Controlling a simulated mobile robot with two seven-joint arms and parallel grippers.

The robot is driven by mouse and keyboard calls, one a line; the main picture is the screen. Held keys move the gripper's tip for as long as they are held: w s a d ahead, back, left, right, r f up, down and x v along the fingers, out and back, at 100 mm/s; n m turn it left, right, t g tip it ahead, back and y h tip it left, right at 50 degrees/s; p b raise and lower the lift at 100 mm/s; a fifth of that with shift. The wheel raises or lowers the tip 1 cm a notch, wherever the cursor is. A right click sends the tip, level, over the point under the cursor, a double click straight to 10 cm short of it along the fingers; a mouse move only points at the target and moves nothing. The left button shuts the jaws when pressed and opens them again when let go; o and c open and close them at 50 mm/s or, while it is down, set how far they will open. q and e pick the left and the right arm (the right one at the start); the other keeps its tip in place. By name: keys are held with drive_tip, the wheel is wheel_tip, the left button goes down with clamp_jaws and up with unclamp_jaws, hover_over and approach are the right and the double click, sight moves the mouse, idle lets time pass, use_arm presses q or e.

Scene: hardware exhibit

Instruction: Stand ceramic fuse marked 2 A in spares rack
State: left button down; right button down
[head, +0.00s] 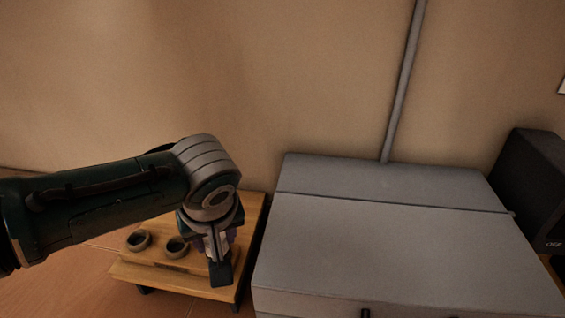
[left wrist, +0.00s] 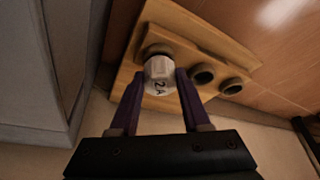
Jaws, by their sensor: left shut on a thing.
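The ceramic fuse (left wrist: 160,80) is white with "2 A" on its end, held between the two purple fingers of my left gripper (left wrist: 160,73). The wooden spares rack (head: 135,273) stands left of the grey cabinet and also shows in the left wrist view (left wrist: 185,26). It has dark ring sockets in a row. The fuse is in line with the end socket nearest the cabinet, whose rim (left wrist: 156,47) shows just behind it. I cannot tell whether the fuse is inside that socket or above it. My right gripper is not in view.
Two other sockets, the middle one (head: 177,247) and the far-left one (head: 138,240), look empty. The large grey cabinet (head: 390,250) stands close to the rack's right side. A dark box (head: 535,175) is at the far right. A wall is behind.

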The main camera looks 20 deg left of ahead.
use_arm(q)
drive_tip(key=shift+f, duration=0.25)
idle(0.6)
unclamp_jaws()
idle(0.5)
drive_tip(key=shift+r, duration=0.1)
wheel_tip(320, 180, up, 7)
drive_tip(key=p, duration=0.7)
drive_tip(key=shift+p, duration=0.3)
idle(0.3)
